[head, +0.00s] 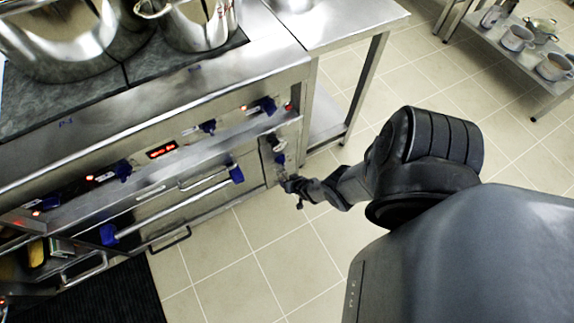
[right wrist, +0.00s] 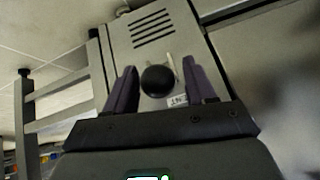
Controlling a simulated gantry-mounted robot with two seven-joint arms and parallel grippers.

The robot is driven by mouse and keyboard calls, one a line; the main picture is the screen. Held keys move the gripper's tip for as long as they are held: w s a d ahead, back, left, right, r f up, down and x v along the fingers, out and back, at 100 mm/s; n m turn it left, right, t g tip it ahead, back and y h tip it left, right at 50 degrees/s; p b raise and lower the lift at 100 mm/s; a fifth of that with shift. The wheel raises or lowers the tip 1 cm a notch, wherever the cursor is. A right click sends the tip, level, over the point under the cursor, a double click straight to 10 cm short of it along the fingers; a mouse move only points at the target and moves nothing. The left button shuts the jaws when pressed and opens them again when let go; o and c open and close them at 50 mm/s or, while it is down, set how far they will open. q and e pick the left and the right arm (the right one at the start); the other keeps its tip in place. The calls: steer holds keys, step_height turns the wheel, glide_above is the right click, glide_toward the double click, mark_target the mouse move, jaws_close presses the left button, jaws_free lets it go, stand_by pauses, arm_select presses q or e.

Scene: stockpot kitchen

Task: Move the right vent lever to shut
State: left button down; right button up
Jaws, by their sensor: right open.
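The right vent lever shows in the right wrist view as a round black knob (right wrist: 158,81) in front of a grey panel (right wrist: 150,20) with several slots. A small white label (right wrist: 177,100) is on the panel beside the knob. My right gripper (right wrist: 160,66) is open, with one dark finger on each side of the knob and visible gaps between. In the head view my right gripper (head: 291,187) is at the narrow panel at the right end of the cooking range. The lever's position there is too small to tell. My left gripper is not in view.
The range front has blue knobs (head: 122,170), a red display (head: 161,149) and an oven handle (head: 175,210). Steel pots (head: 195,25) stand on top. A steel table (head: 335,22) adjoins the range.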

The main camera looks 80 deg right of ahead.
steer(key=p+v, duration=0.6)
steer(key=v, duration=0.2)
steer(key=shift+p, duration=0.3)
steer(key=shift+a+r, duration=0.1)
steer(key=shift+s, duration=0.15)
